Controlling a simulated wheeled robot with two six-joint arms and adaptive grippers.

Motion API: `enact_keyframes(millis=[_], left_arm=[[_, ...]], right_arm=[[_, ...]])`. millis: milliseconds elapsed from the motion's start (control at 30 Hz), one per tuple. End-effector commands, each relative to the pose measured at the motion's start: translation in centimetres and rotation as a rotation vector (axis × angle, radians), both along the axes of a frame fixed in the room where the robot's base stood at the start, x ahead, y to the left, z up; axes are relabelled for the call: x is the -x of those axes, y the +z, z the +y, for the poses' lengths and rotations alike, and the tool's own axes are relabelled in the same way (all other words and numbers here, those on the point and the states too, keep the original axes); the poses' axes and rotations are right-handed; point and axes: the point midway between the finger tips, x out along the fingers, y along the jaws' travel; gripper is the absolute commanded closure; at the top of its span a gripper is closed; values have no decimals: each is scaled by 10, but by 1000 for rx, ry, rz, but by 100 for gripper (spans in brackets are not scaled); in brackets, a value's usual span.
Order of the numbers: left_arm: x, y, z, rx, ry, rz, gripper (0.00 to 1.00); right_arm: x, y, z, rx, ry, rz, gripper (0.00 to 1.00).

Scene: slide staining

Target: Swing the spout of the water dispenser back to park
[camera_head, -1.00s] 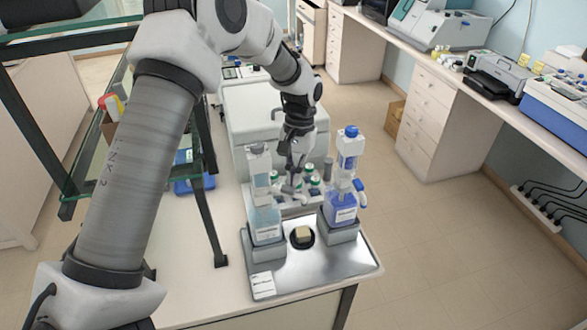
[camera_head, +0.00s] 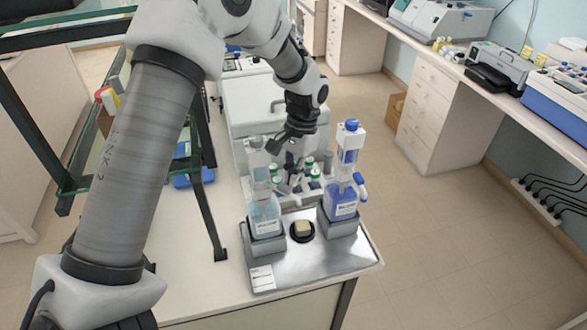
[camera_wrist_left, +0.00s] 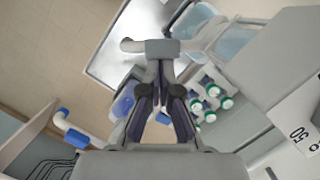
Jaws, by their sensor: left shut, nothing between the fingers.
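The water dispenser (camera_head: 265,212), a clear bottle with pale blue liquid, stands upright at the left of the steel tray (camera_head: 290,272). Its grey head (camera_head: 256,160) rises above it. In the left wrist view a pale spout (camera_wrist_left: 132,46) points left from a grey block (camera_wrist_left: 162,49) just beyond my fingertips; I cannot tell whether they touch. My left gripper (camera_head: 290,178) is shut and empty, behind and between the two dispensers. It also shows in the left wrist view (camera_wrist_left: 161,88). My right gripper is not in view.
A blue-liquid dispenser (camera_head: 342,200) with a blue-tipped spout (camera_head: 361,186) stands at the tray's right. A dark round holder (camera_head: 302,232) lies between the dispensers. Several green-capped vials (camera_wrist_left: 212,92) stand behind. A dark-framed shelf (camera_head: 205,190) is close on the left.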

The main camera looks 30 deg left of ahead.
Motion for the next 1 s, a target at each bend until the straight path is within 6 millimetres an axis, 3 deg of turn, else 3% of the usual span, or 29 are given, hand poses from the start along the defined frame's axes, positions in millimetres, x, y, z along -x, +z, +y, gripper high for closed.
enact_keyframes(millis=[500, 1000], left_arm=[[37, 0, -3, 1, -460, 2, 100], [52, 0, 1, 1, -658, 1, 100]], right_arm=[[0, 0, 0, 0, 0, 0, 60], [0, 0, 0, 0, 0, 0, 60]])
